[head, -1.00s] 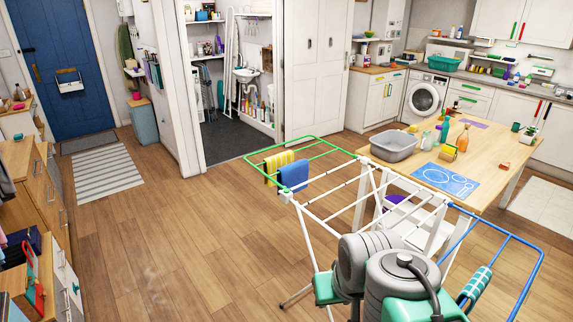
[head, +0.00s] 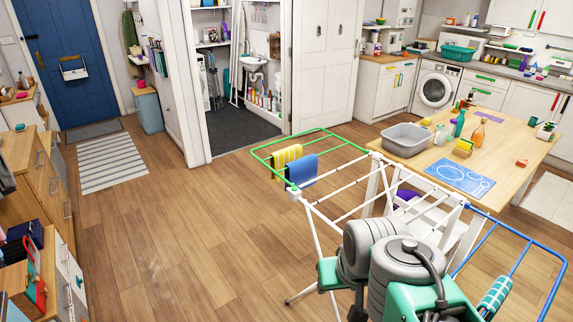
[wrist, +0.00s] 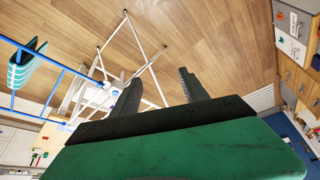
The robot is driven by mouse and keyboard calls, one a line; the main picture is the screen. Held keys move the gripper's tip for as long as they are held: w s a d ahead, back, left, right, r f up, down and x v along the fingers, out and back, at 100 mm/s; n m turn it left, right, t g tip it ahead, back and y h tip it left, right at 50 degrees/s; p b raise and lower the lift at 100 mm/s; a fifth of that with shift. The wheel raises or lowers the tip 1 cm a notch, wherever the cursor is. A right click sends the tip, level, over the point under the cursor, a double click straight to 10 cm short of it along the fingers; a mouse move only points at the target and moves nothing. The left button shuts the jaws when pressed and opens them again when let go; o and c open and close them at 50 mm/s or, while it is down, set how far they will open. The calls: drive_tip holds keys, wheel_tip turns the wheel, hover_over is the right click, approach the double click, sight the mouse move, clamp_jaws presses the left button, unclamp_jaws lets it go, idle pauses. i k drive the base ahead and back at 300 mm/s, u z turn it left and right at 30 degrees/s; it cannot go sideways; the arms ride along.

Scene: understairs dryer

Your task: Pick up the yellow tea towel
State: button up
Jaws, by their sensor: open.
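The yellow tea towel (head: 284,161) has darker stripes and hangs over the green-framed end of the white drying rack (head: 331,187) in the head view. A blue cloth (head: 302,170) hangs right beside it and overlaps its right side. In the wrist view my gripper (wrist: 160,86) has its two dark fingers apart with nothing between them. Beyond the fingers are the wooden floor and the rack's white legs. The yellow towel does not show in the wrist view. My arm fills the lower middle of the head view, with its gripper out of sight there.
A teal-and-white striped towel (head: 495,292) hangs on the rack's blue-framed wing (head: 540,256); it also shows in the wrist view (wrist: 25,66). A wooden table (head: 510,158) with a grey basin (head: 405,141) stands behind the rack. The floor (head: 170,220) left of the rack is clear.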

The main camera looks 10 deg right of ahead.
sight(282, 156)
drive_tip(key=u, duration=0.15)
drive_tip(key=i, duration=0.6)
drive_tip(key=u, duration=0.7)
drive_tip(key=i, duration=2.4)
drive_tip(key=z, duration=0.4)
drive_tip(key=i, duration=1.3)
drive_tip(key=z, duration=0.45)
